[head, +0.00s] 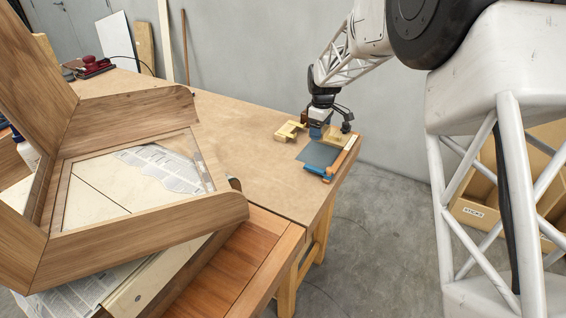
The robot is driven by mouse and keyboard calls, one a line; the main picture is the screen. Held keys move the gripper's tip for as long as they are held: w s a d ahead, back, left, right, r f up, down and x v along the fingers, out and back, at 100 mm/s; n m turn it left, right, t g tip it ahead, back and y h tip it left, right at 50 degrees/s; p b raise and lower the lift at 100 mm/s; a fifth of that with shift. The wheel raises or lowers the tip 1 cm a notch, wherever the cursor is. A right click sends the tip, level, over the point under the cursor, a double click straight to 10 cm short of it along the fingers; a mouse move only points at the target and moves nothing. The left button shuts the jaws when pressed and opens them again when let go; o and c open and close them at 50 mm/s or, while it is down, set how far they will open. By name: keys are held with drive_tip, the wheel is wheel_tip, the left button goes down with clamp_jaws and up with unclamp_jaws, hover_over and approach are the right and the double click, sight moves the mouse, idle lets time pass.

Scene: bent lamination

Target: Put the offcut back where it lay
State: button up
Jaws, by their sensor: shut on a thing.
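My gripper (331,129) is at the far right end of the workbench, low over its top. It is shut on a small pale wooden block (337,136), which looks like the offcut. Whether the block touches the surface below cannot be told from this view. A blue-grey flat sheet (318,155) lies on the bench just in front of the gripper. Another pale yellow wooden piece, notched in shape (288,131), lies just left of the gripper. The fingertips are small and partly hidden here.
A blue tool or clamp (319,171) and a wooden strip (344,158) lie along the bench's right edge. A large bent wooden frame (150,232) fills the left foreground. The middle of the bench top (235,135) is clear.

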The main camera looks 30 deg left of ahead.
drive_tip(key=s+d, duration=0.1)
drive_tip(key=s, duration=0.7)
drive_tip(key=s+f, duration=0.1)
drive_tip(key=s, duration=0.6)
drive_tip(key=s+d+f, duration=0.1)
drive_tip(key=s, duration=0.7)
drive_tip(key=shift+s+d, duration=0.3)
drive_tip(key=shift+w, duration=0.1)
hover_over(282, 163)
drive_tip(key=shift+f, duration=0.75)
drive_tip(key=shift+f, duration=1.8)
drive_tip(key=shift+f, duration=0.1)
drive_tip(key=o, duration=0.9)
drive_tip(key=shift+o, duration=0.2)
